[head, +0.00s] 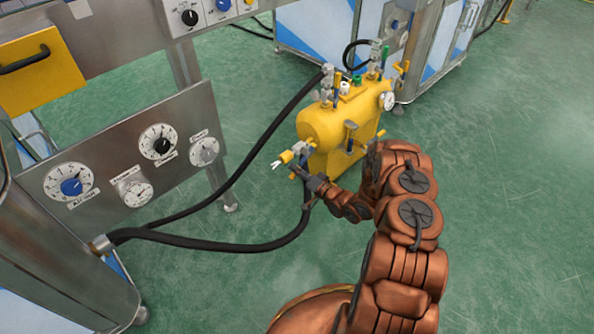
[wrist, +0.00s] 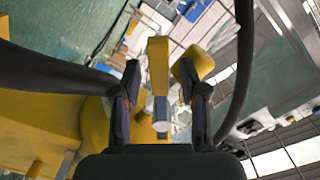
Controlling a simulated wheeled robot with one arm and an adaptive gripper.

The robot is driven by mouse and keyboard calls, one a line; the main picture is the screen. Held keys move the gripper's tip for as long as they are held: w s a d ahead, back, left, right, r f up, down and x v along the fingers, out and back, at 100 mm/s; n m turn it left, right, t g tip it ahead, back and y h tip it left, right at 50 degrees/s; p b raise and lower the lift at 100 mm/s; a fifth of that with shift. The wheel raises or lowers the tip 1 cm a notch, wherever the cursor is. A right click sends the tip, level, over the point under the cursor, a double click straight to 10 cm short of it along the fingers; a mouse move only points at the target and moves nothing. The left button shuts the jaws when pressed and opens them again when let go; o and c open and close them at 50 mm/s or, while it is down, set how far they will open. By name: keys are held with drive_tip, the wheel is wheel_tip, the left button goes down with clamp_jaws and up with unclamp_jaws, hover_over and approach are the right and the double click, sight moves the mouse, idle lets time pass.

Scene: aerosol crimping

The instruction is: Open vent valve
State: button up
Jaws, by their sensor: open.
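A yellow tank (head: 325,127) stands on the floor with several valves and fittings on it. A small valve with a yellow handle (head: 287,157) sticks out from the tank's left end, and it looks like the vent valve. My gripper (head: 303,174) is right beside this valve, just below it. In the wrist view my gripper (wrist: 160,82) is open, with one dark finger on each side. A yellow lever (wrist: 158,65) shows between the fingertips, with a second yellow piece (wrist: 193,64) by the right finger. I cannot tell whether either finger touches them.
Black hoses (head: 225,244) run from the tank to the metal cabinet on the left. A panel of dials (head: 112,188) stands at the left. A pressure gauge (head: 388,101) is on the tank's right end. Green floor (head: 510,190) is clear on the right.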

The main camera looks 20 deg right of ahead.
drive_tip(key=v, duration=1.1)
drive_tip(key=shift+s+d, duration=0.15)
drive_tip(key=shift+s, duration=0.2)
drive_tip(key=shift+c, duration=0.3)
